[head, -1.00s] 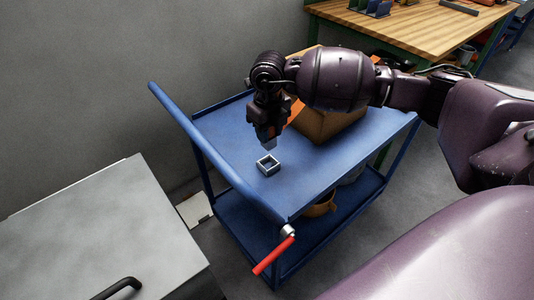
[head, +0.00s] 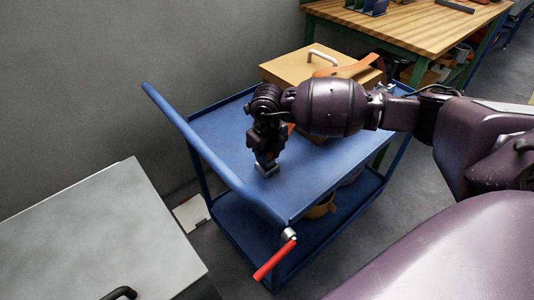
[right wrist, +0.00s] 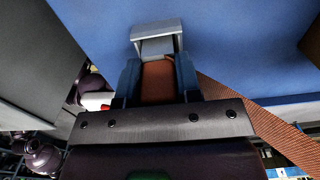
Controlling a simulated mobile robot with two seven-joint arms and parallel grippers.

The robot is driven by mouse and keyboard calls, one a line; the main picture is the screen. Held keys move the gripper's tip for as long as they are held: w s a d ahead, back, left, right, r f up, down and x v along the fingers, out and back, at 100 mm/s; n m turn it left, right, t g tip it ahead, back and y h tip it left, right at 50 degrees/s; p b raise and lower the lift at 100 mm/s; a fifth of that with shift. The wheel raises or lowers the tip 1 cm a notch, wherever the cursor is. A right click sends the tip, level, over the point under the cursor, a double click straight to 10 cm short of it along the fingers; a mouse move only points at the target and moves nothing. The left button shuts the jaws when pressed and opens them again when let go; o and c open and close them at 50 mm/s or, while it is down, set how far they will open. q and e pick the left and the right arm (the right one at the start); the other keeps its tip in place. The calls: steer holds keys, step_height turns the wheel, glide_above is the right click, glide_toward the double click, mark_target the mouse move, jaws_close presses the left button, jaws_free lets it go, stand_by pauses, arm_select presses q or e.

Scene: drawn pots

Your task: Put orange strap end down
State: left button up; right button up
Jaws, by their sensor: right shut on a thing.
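My right gripper (head: 267,163) points down over the blue cart top and is shut on the orange strap end (right wrist: 157,82), which shows brownish orange between the two fingers in the right wrist view. A grey square metal frame (right wrist: 157,33) sits right at the fingertips; its edge also shows under the gripper in the head view (head: 267,171). I cannot tell whether the strap end touches the frame or the cart top. The woven strap (right wrist: 258,120) runs off to the right in the wrist view. Orange strap (head: 350,68) also lies over the box. My left gripper is out of view.
The blue cart (head: 222,133) carries a tan box (head: 285,68) with a pale handle at its back. A red-gripped lever (head: 275,259) sticks out at the cart's front corner. A grey cabinet (head: 95,235) stands left, a wooden bench (head: 410,30) behind. The cart's left part is clear.

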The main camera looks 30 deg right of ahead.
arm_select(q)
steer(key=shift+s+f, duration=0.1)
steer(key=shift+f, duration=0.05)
arm_select(e)
steer(key=shift+f, duration=0.2)
steer(key=o, duration=1)
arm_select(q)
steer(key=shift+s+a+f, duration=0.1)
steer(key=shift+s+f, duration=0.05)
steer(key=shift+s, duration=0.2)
arm_select(e)
step_height(320, 180, up, 11)
steer(key=shift+r+p, duration=0.1)
steer(key=shift+p, duration=0.95)
steer(key=shift+r, duration=0.6)
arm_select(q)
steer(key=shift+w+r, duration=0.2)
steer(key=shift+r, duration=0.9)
